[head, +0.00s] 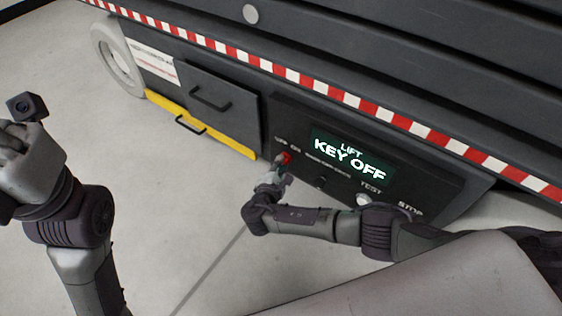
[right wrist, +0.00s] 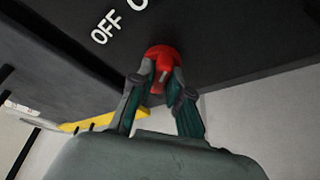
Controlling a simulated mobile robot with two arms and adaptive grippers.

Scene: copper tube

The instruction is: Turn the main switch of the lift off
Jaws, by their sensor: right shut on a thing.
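The main switch is a red rotary knob (head: 286,159) at the left end of the lift's dark control panel (head: 448,192). My right gripper (head: 276,171) is at the knob. In the right wrist view, the two fingers of the gripper (right wrist: 157,92) are closed on the red knob (right wrist: 164,57), one on each side. The white lettering "OFF" (right wrist: 106,27) is to the knob's upper left there. The lit display (head: 350,157) reads "LIFT KEY OFF". My left arm is at the left of the head view; its fingers cannot be made out.
Labels "TEST" and "STOP" mark controls further right on the panel. A dark drawer front (head: 213,108) with handles and a yellow strip (head: 225,138) lies left of the panel. A red-and-white striped edge (head: 330,87) runs above. The grey floor (head: 185,220) in front is clear.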

